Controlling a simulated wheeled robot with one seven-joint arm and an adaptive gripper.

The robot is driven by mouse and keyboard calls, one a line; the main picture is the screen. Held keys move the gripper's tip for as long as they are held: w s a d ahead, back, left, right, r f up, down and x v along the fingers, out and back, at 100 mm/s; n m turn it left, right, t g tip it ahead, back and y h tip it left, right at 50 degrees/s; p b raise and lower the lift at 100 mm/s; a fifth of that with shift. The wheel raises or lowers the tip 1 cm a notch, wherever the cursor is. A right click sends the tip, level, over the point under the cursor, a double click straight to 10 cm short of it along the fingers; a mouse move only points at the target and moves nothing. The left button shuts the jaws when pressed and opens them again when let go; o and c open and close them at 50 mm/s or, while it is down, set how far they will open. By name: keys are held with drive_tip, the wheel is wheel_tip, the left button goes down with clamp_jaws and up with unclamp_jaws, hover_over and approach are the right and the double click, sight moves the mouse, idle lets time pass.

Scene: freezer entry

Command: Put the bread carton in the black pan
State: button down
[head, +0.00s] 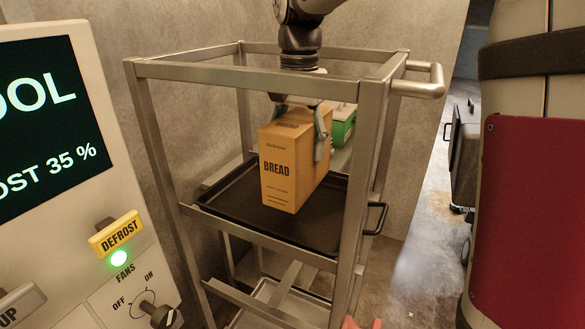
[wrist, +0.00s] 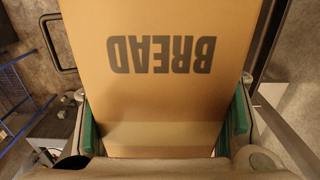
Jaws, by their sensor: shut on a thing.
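The bread carton (head: 282,168) is an orange-tan box with BREAD printed on its front, upright in the head view. My gripper (head: 300,133) comes down from above and is shut on the carton's upper part. In the wrist view the carton (wrist: 155,75) fills the middle between the green-padded fingers of my gripper (wrist: 160,130). The black pan (head: 225,200) is a shallow dark tray on the upper shelf of a metal rack. The carton is over the pan; whether its bottom touches the pan I cannot tell.
The metal rack (head: 165,150) has posts and top rails around the pan. A green and white box (head: 342,128) stands behind the carton. A control panel (head: 50,130) is at the left. A red-panelled cylinder (head: 530,200) stands at the right.

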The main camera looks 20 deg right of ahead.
sight(299, 117)
drive_tip(key=shift+w+f, duration=0.15)
drive_tip(key=shift+f, duration=0.55)
drive_tip(key=shift+d+f+p, duration=0.1)
drive_tip(key=shift+f+p, duration=0.25)
drive_tip(key=shift+f, duration=1.55)
drive_tip(key=shift+c, duration=2)
unclamp_jaws()
wheel_tip(299, 117, up, 12)
drive_tip(key=shift+b, duration=0.9)
